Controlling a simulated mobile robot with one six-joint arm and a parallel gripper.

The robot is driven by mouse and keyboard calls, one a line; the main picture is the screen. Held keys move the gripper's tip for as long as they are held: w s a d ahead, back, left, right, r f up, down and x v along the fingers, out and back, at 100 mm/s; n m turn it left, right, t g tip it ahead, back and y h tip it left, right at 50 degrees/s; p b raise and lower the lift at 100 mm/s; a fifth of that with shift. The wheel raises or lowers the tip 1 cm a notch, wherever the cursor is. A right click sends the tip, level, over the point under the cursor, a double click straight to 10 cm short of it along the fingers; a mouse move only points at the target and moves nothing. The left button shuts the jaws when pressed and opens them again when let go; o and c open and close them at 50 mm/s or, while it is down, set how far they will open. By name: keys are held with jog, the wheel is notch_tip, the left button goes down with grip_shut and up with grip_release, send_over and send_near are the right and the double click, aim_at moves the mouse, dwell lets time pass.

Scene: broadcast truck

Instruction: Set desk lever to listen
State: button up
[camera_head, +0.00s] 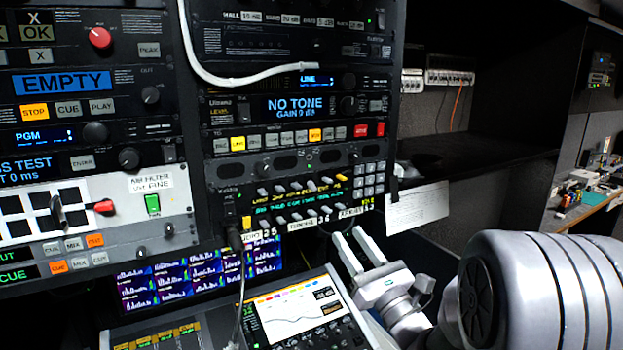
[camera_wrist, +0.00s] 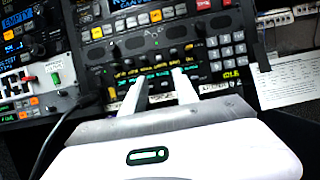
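A black intercom panel (camera_head: 300,200) with yellow and green lit text and rows of small pale levers stands in the middle rack; it also shows in the wrist view (camera_wrist: 155,68). Handwritten labels run under its lower row, too small to read surely, so I cannot tell which lever is the desk one. My gripper (camera_head: 347,235) is open and empty, below and right of the panel in the head view. In the wrist view its two fingers (camera_wrist: 158,76) point at the lever rows, apart, and hide part of the lower row. Contact with any lever cannot be told.
A lit tilted screen (camera_head: 300,312) lies below the rack. A dark cable (camera_head: 241,285) hangs from the panel's left side, and a white cable (camera_head: 215,80) loops above. A left rack holds a white panel (camera_head: 85,240) with a red-tipped lever. A paper sheet (camera_head: 417,207) hangs at right.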

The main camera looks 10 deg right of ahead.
aim_at(315, 190)
jog(key=p+x, duration=0.4)
jog(key=x, duration=1)
jog(key=shift+w+a+r, duration=0.15)
jog(key=shift+w+a, duration=0.1)
jog(key=shift+a, duration=0.05)
jog(key=shift+w, duration=0.45)
jog(key=shift+a, duration=0.1)
jog(key=shift+r, duration=0.1)
jog(key=shift+c, duration=0.3)
grip_shut()
